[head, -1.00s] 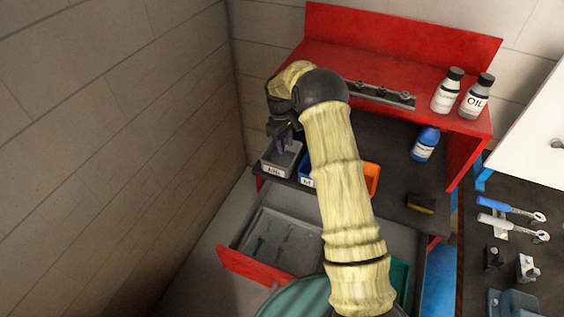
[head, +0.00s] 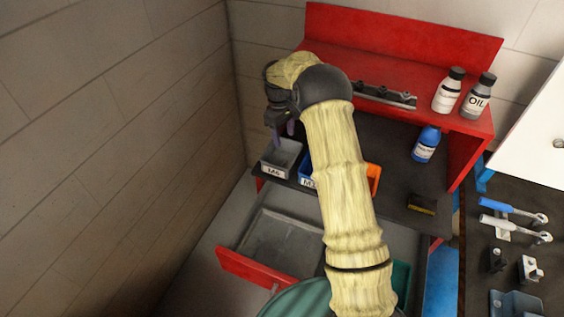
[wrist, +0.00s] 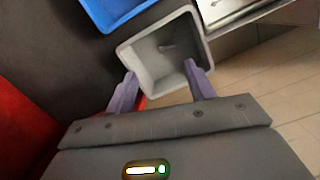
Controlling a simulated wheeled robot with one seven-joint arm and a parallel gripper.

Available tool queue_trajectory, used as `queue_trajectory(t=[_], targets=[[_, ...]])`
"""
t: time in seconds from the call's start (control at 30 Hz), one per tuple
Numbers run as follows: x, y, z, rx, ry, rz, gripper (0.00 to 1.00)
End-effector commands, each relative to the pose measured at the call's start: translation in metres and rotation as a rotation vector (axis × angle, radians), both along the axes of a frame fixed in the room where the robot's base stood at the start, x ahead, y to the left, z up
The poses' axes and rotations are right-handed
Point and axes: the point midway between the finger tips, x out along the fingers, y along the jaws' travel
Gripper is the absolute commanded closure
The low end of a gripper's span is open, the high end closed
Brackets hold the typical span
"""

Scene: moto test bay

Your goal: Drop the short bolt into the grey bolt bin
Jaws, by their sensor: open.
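The grey bolt bin (head: 268,170) stands at the left end of the dark bench top, with a white label on its front. My gripper (head: 283,133) is just above it, pointing down. In the wrist view the two purple fingers of my gripper (wrist: 161,74) are spread apart at the near side of the grey bin (wrist: 127,57), with nothing between them. A small pale shape (wrist: 167,48), seemingly the short bolt, lies on the floor of the bin. It is too small to make out clearly, and the bin's inside is mostly hidden in the head view.
A blue bin (head: 305,174) stands right beside the grey one, and an orange bin (head: 375,180) is partly hidden behind my arm. A red drawer (head: 255,268) is open below. A red shelf (head: 400,60) rises behind, and a wall stands close on the left.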

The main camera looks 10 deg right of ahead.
Motion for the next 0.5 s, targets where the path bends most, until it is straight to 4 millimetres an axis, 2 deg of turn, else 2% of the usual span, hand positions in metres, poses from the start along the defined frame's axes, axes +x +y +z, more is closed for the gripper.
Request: queue_trajectory(t=[0.5], targets=[[0.010, 0.009, 0.103, 0.002, -0.005, 0.000, 0.46]])
